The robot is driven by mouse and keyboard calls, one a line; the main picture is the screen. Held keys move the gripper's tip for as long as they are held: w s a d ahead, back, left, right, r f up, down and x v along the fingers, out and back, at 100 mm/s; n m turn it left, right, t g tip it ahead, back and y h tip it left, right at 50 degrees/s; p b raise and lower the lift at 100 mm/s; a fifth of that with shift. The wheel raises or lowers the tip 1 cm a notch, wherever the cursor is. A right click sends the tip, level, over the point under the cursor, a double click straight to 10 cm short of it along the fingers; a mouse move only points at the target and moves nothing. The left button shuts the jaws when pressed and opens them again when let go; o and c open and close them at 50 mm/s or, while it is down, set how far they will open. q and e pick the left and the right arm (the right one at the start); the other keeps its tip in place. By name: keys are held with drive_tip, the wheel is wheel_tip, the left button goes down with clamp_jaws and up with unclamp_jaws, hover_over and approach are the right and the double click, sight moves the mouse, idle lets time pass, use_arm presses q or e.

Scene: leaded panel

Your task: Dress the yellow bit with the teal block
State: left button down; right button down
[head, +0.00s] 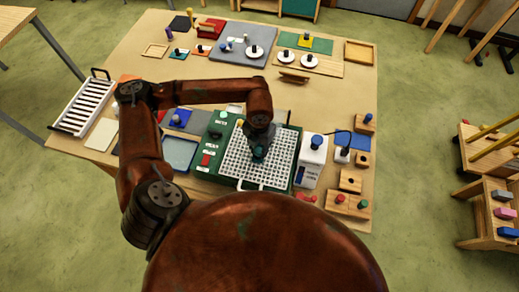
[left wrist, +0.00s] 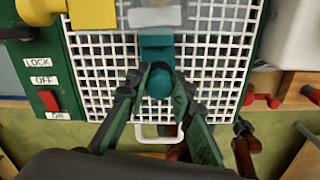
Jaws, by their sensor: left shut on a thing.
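The teal block (left wrist: 156,45) with its round teal knob (left wrist: 159,83) is over the white grid of the green-framed machine. My left gripper (left wrist: 157,88) is shut on the knob; in the head view the gripper (head: 258,153) is above the grid and covers most of the block. A yellow part (left wrist: 92,14) shows at the upper left of the left wrist view, ahead and left of the block and apart from it. I cannot tell whether it is the yellow bit. My right gripper is not in view.
The machine's grid (head: 240,170) has a red switch (left wrist: 48,100) by LOCK, OFF and ON labels on its left. A white box with a blue knob (head: 316,142) stands close on the right. A blue tray (head: 180,152) lies left. Free table room lies behind the machine.

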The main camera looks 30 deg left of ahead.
use_arm(q)
drive_tip(key=shift+a, duration=0.6)
drive_tip(key=shift+s, duration=0.2)
drive_tip(key=shift+s+d+b, duration=0.25)
drive_tip(key=shift+s+b, duration=0.05)
drive_tip(key=shift+s, duration=0.65)
drive_tip(key=shift+s+d+r+p, duration=0.15)
drive_tip(key=shift+r+p, duration=0.1)
drive_tip(key=shift+r, duration=0.15)
drive_tip(key=shift+s+a+r+p, duration=0.1)
drive_tip(key=shift+s+r+p, duration=0.1)
drive_tip(key=shift+r, duration=0.2)
drive_tip(key=r, duration=0.1)
drive_tip(key=s+r+p, duration=0.1)
drive_tip(key=s+r, duration=0.1)
drive_tip(key=shift+d+r+p, duration=0.25)
drive_tip(key=shift+d+p, duration=0.05)
drive_tip(key=shift+p, duration=0.05)
